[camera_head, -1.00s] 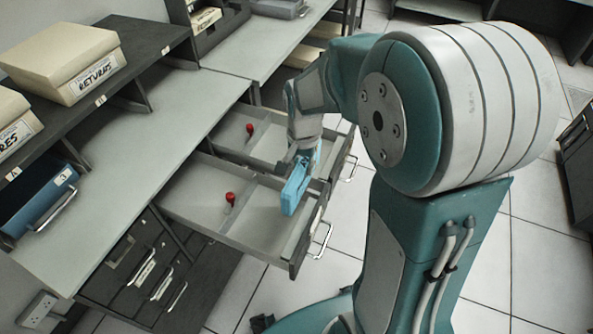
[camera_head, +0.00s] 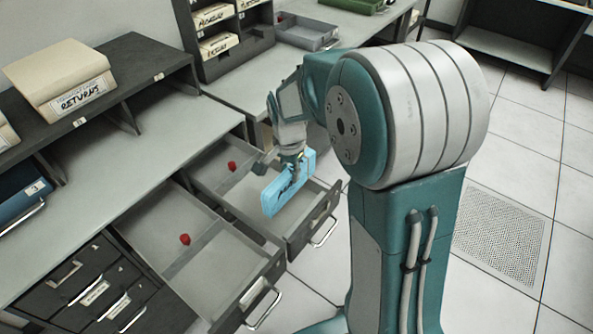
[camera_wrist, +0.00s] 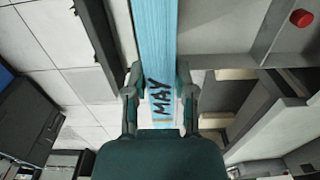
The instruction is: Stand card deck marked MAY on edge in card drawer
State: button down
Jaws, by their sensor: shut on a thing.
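My gripper (camera_head: 292,158) is shut on the light blue card deck (camera_head: 287,188). The deck stands on edge in the grip, and its MAY lettering faces the wrist camera, where the deck (camera_wrist: 157,40) runs up between both fingers (camera_wrist: 160,95). In the head view the deck hangs over the farther of two open card drawers (camera_head: 250,204), near its front panel. I cannot tell whether its lower edge touches the drawer. That drawer is split by a divider and has a red knob (camera_head: 232,165) inside.
A nearer open drawer (camera_head: 155,213) with another red knob (camera_head: 185,239) is beside it and looks empty of cards. Shelves with a RETURNS box (camera_head: 62,78) stand at left. A grey tray (camera_head: 305,32) lies on the far counter. Tiled floor at right is open.

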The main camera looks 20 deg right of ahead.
aim_at(292, 184)
jog(key=shift+a, duration=0.85)
jog(key=shift+d+f, duration=0.25)
jog(key=shift+d, duration=1)
jog(key=shift+d+f, duration=0.15)
jog(key=shift+f, duration=0.35)
jog(key=shift+a+f, duration=0.85)
jog(key=shift+a, duration=0.15)
jog(key=shift+f, duration=0.3)
jog(key=shift+d+f, duration=0.55)
jog(key=shift+d, duration=0.15)
jog(key=shift+a, duration=0.5)
jog(key=shift+d, duration=0.1)
